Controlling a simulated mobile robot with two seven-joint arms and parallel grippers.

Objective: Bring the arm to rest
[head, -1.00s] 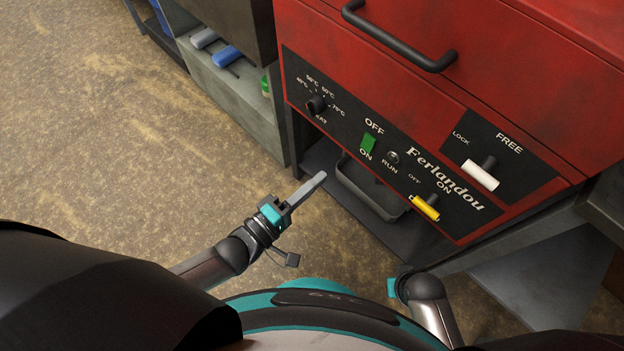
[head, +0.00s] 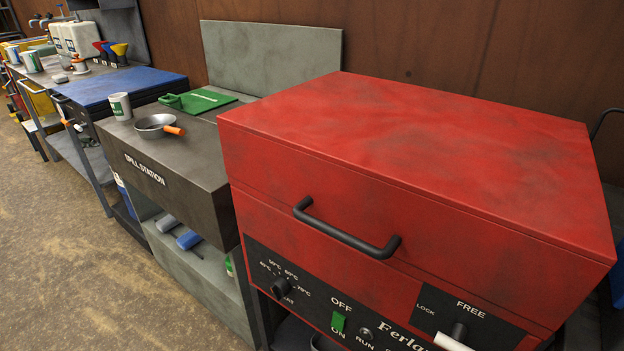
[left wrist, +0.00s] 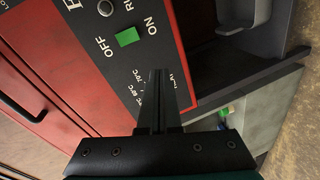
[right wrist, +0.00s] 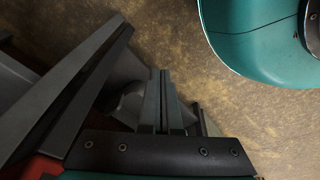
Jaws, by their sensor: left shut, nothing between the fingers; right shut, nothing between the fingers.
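My left gripper (left wrist: 158,100) is shut and empty in the left wrist view. Its fingers point at the black control panel (left wrist: 150,50) of the red machine; whether they touch it I cannot tell. My right gripper (right wrist: 160,98) is shut and empty in the right wrist view, low over the floor (right wrist: 170,35) beside dark metal framework (right wrist: 80,80). Neither gripper shows in the head view now. The red machine (head: 400,150) has its lid down, with a black handle (head: 345,232), a green switch (head: 338,321) and a white-tipped lever (head: 453,342) at FREE.
Left of the machine stands the spill station (head: 190,170) with a pan (head: 157,125), a cup (head: 120,106) and a green tray (head: 200,100). A blue-topped cart (head: 125,85) is beyond. The floor (head: 70,230) at left is clear. My teal base (right wrist: 265,40) shows in the right wrist view.

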